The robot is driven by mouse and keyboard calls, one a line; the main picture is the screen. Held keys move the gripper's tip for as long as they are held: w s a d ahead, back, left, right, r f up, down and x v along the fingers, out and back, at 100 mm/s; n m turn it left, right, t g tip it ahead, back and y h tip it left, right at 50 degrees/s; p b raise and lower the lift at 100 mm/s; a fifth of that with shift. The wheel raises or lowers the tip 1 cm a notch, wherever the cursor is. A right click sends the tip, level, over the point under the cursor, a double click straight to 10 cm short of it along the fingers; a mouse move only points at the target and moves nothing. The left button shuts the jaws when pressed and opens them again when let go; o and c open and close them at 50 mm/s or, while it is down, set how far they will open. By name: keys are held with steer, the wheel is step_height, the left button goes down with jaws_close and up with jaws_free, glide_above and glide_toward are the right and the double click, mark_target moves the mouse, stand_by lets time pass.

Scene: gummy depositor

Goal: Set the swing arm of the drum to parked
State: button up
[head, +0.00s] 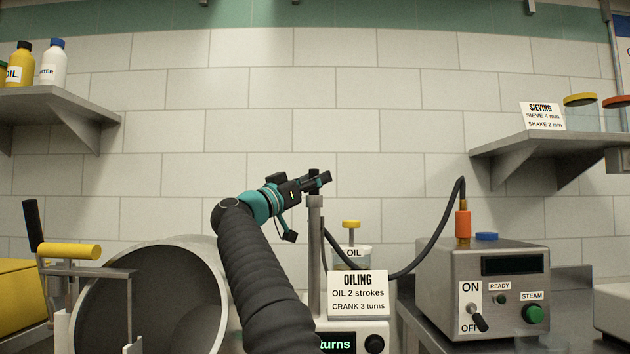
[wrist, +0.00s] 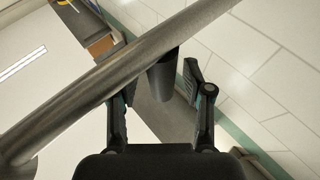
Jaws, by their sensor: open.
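The drum (head: 150,300) is a large grey metal cylinder at lower left in the head view, its dark mouth facing me. A grey upright post (head: 315,250) stands right of it, with a dark piece at its top. My gripper (head: 324,180) is at the post's top. In the wrist view a grey metal bar, apparently the swing arm (wrist: 100,92), crosses diagonally in front of my gripper (wrist: 158,78). A dark cylindrical grip (wrist: 163,78) projects from the bar between my open fingers. The bar hides part of the left finger. I cannot tell whether the fingers touch the grip.
An oiling sign (head: 358,293) and an oil jar (head: 352,255) stand right of the post. A steam unit (head: 500,270) with a dark hose (head: 405,270) is farther right. Shelves hang at left (head: 55,100) and right (head: 545,145). The wall above my gripper is clear.

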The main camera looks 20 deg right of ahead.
steer(key=s+a, duration=0.3)
steer(key=a, duration=0.3)
steer(key=s+a+f, duration=0.1)
steer(key=s+a, duration=0.2)
steer(key=a, duration=0.4)
steer(key=shift+s, duration=0.25)
steer(key=shift+d, duration=0.1)
